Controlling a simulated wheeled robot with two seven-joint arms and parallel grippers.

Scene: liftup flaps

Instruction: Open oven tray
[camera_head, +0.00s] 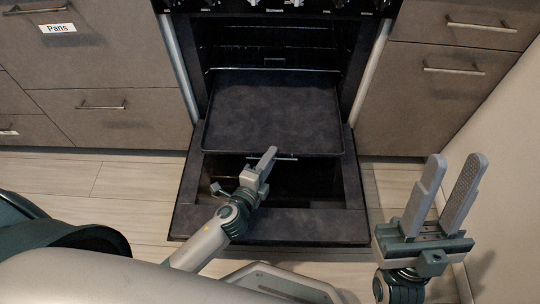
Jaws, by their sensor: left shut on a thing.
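The oven tray (275,112) is a dark, flat, empty sheet in the oven, level and sticking out from the cavity over the door. The oven door (310,226) is folded down and lies open. My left gripper (268,156) is at the middle of the tray's front edge, shut on that edge; its fingers hide the exact contact. My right gripper (455,180) is open and empty, to the right of the oven, with its fingers pointing up in the picture and apart from everything.
A wire rack (272,60) sits in the oven above the tray. Drawers with bar handles flank the oven, one labelled Pans (58,28). A pale wall (510,190) stands close to my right gripper. Wooden floor (110,185) is clear at the left.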

